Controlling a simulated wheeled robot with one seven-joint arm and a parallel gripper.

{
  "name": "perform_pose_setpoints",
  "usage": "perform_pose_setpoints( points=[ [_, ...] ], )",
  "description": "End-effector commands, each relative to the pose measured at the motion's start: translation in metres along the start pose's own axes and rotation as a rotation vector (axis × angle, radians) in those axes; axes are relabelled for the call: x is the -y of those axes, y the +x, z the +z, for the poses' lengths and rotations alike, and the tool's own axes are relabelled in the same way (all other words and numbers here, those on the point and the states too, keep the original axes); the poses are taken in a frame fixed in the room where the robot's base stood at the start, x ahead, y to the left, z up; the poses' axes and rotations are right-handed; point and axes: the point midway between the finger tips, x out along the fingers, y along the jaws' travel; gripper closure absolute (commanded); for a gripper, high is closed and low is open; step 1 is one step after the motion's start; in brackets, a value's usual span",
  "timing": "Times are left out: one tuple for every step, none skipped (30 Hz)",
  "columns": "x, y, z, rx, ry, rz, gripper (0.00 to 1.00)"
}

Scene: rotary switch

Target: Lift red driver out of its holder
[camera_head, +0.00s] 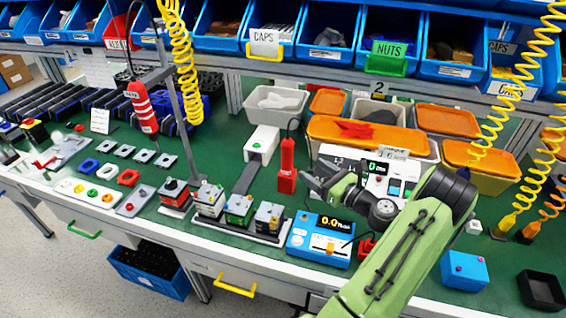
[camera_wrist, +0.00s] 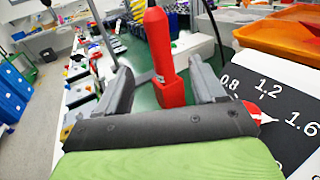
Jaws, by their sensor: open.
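The red driver (camera_head: 287,155) stands upright in its red holder (camera_head: 287,184) on the green bench, with a dark cable rising from its top. In the wrist view the driver (camera_wrist: 158,42) and the holder (camera_wrist: 170,93) show straight ahead, framed between my two fingers. My gripper (camera_head: 306,179) is just right of the driver in the head view. In the wrist view my gripper (camera_wrist: 162,76) is open and empty. I cannot tell whether the fingertips reach past the driver's sides; no contact shows.
A labelled dial panel (camera_wrist: 285,120) lies close on the right of my gripper. A blue meter (camera_head: 320,240) stands in front. Orange-lidded bins (camera_head: 365,133) are behind. Another red driver (camera_head: 141,107) hangs at left. Small coloured blocks (camera_head: 240,208) stand left of the meter.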

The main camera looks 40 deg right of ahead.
Motion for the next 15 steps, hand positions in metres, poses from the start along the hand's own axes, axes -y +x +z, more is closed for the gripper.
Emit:
perform_pose_setpoints(
  points=[
    [-0.002, 0.015, -0.002, -0.002, -0.005, 0.009, 0.31],
    [-0.002, 0.023, -0.002, -0.002, -0.005, 0.009, 0.31],
    [-0.003, 0.033, -0.002, -0.001, -0.006, 0.009, 0.31],
    [-0.002, 0.041, -0.003, -0.002, -0.006, 0.009, 0.31],
    [-0.002, 0.048, -0.002, -0.002, -0.006, 0.009, 0.31],
    [-0.003, 0.057, -0.002, -0.001, -0.005, 0.008, 0.31],
    [-0.002, 0.063, -0.002, -0.002, -0.006, 0.008, 0.31],
    [-0.002, 0.068, -0.002, -0.003, -0.005, 0.006, 0.31],
    [-0.002, 0.073, -0.002, -0.003, -0.005, 0.006, 0.31],
    [-0.002, 0.076, -0.002, -0.002, -0.005, 0.006, 0.31],
    [-0.002, 0.079, -0.001, -0.002, -0.004, 0.005, 0.31],
    [-0.002, 0.083, -0.002, -0.002, -0.005, 0.005, 0.31],
    [-0.002, 0.088, -0.002, -0.003, -0.006, 0.006, 0.31],
    [-0.003, 0.093, -0.001, -0.001, -0.007, 0.008, 0.31],
    [-0.003, 0.102, -0.001, -0.001, -0.008, 0.008, 0.31]
  ],
)
